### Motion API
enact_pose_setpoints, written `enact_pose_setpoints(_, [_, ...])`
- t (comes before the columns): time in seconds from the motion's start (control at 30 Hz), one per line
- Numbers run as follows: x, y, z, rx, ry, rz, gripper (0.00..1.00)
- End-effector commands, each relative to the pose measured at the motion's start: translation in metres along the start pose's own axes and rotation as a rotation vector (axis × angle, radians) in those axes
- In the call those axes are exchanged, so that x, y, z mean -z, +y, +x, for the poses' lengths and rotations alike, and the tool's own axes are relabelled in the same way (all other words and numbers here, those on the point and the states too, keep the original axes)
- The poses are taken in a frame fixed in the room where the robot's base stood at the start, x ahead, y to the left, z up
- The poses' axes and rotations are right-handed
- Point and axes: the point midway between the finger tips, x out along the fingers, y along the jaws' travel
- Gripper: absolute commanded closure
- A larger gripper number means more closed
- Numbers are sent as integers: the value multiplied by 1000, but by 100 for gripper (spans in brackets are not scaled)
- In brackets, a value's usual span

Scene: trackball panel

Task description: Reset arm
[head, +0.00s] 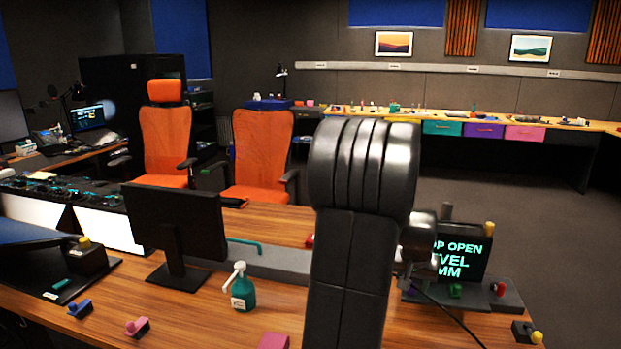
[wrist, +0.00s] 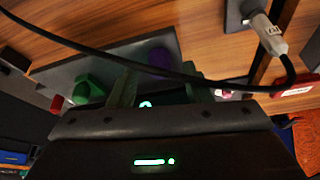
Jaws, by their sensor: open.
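The trackball panel is a dark grey slab at the right of the desk in the head view (head: 510,299). Its red knob (head: 499,289) and green knob (head: 455,290) show there. In the wrist view the grey panel (wrist: 60,72) carries a purple ball (wrist: 160,58), a green knob (wrist: 88,88) and a red knob (wrist: 57,104). My gripper (wrist: 159,73) is open, its two dark green fingers apart, with the ball seen between and beyond them. I see nothing held. My arm hides part of the panel in the head view.
A small screen with green text (head: 455,258) stands behind the panel. A black cable (wrist: 100,52) crosses the wrist view in front of the panel. A monitor (head: 178,225), a green pump bottle (head: 243,293) and a yellow knob block (head: 527,332) stand on the desk.

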Motion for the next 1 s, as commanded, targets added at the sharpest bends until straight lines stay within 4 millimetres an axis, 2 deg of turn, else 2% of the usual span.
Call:
enact_pose_setpoints(0.67, [1,0,-132,1,5,0,55])
enact_pose_setpoints(0.73, [-2,0,-113,0,-6,0,55])
enact_pose_setpoints(1.0, [-1,0,-58,0,-5,0,55])
